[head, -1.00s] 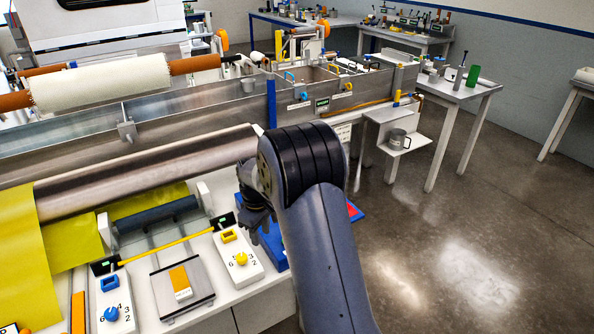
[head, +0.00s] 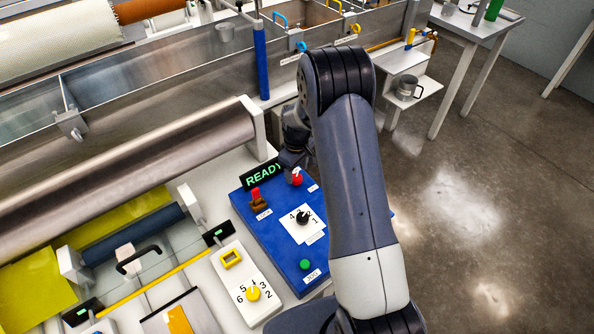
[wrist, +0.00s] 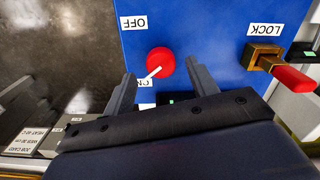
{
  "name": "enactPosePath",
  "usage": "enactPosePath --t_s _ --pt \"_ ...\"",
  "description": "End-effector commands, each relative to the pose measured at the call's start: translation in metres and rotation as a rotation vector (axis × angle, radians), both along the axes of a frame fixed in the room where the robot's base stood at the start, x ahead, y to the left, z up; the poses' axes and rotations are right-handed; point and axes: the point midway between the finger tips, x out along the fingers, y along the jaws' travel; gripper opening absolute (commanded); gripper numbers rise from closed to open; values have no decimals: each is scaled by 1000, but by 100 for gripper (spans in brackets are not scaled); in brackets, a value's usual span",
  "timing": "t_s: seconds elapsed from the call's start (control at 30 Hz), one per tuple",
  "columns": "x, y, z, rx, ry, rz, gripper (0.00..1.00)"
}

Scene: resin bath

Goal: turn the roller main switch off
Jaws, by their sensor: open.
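The switch is a red round knob (head: 296,179) with a white pointer on the blue panel (head: 250,226). In the wrist view the red knob (wrist: 161,61) has an OFF label (wrist: 133,22) on one side and a partly hidden ON label on the other. Its white pointer is turned towards ON. My gripper (wrist: 165,80) is open, its two fingers on either side of the knob's near edge; I cannot tell if they touch it. In the head view my gripper (head: 293,160) is just behind the knob, partly hidden by my arm.
A red-handled LOCK lever (head: 256,197) stands left of the knob, near a lit READY display (head: 262,174). A black dial (head: 303,217) and green JOG button (head: 305,264) sit nearer. A steel roller (head: 130,180) lies to the left.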

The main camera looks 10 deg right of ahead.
Motion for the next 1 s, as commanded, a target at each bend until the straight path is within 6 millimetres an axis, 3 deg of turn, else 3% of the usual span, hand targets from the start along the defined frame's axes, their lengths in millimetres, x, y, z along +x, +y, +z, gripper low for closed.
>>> enactPosePath --t_s 0.2,0.57,1.0 --pt "0 0 -19 0 0 0 55" --pt "0 0 -23 0 -1 0 54" --pt "0 0 -23 0 -1 0 18"
